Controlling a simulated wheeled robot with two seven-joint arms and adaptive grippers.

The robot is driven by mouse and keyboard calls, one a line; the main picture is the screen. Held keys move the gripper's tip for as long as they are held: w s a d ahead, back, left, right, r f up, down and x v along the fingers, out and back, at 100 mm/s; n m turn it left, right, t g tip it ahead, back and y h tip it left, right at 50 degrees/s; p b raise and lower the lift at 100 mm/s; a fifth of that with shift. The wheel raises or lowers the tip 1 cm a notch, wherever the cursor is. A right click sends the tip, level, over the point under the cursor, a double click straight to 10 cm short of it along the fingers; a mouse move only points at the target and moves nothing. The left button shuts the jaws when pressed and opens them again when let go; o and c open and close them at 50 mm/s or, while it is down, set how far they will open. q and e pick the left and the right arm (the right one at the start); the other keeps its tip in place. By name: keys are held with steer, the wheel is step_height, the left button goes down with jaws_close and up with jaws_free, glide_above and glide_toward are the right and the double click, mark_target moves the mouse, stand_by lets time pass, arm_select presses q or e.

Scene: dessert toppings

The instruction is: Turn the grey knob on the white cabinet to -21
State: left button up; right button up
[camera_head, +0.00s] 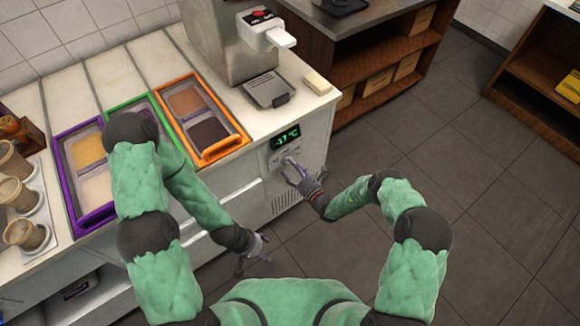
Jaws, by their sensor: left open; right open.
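The white cabinet (317,122) stands ahead with a dark display (287,136) on its front that reads about -17 °C in green. The grey knob (290,160) is just below the display, small and partly hidden by my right gripper. My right gripper (288,172) is open, with its fingertips at the knob; I cannot tell whether they touch it. My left gripper (254,264) is open and empty, low in front of the cabinet and away from the knob.
Topping trays with purple, green and orange (212,154) rims sit in the counter top. A steel machine (228,45) with a drip tray (269,90) stands above the knob. A wooden shelf (388,64) is behind at right. The floor (430,150) at right is clear.

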steer(key=v, duration=1)
steer(key=shift+s, duration=0.25)
steer(key=s+a+f+n+g+y, duration=0.1)
steer(key=s+a+n+g+y, duration=0.3)
steer(key=s+a+n+g, duration=0.5)
steer(key=s+d+f+n+g+h, duration=0.1)
steer(key=s+n+g, duration=0.25)
steer(key=s, duration=0.25)
steer(key=s+d+f+n+g+h, duration=0.1)
steer(key=s+n+g+h, duration=0.2)
steer(key=s, duration=0.4)
steer(key=s+d+n+g+h, duration=0.3)
steer(key=s+d+n+h, duration=0.25)
steer(key=d+n, duration=0.3)
steer(key=w+n+t, duration=0.1)
steer(key=n, duration=0.1)
steer(key=w+d+r+n+t, duration=0.1)
steer(key=n+t, duration=0.1)
steer(key=n, duration=0.1)
steer(key=w+r+n+t+h, duration=0.1)
steer(key=w+n, duration=0.1)
steer(key=n, duration=0.1)
steer(key=shift+d+r, duration=0.25)
steer(key=shift+d, duration=0.15)
